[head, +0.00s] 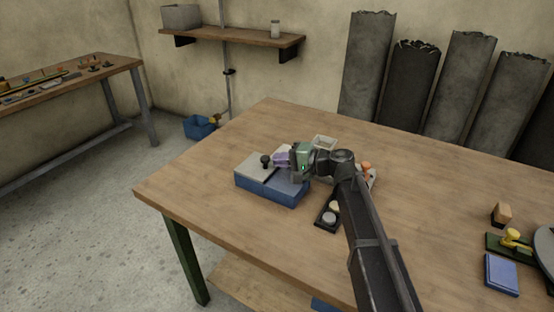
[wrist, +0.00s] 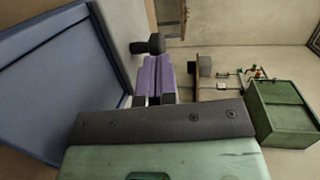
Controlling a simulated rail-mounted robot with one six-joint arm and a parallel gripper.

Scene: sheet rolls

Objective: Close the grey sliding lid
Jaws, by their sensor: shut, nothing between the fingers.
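The blue box (head: 270,194) stands on the wooden table; its wall also shows large at the left of the wrist view (wrist: 70,82). The grey sliding lid (head: 250,168) lies over the left part of the box, and the right part is uncovered. A black knob (head: 265,159) stands up from the lid; it also shows in the wrist view (wrist: 150,45). My gripper (head: 279,159) has purple fingers (wrist: 160,78), shut and empty. The fingertips are just right of the knob in the head view; I cannot tell whether they touch it.
A black tray with round pieces (head: 328,216) and a small pale open box (head: 323,142) are near my arm. A blue pad (head: 501,274), a yellow-handled tool (head: 512,238) and a wooden block (head: 502,214) lie at the right. The table left of the box is clear.

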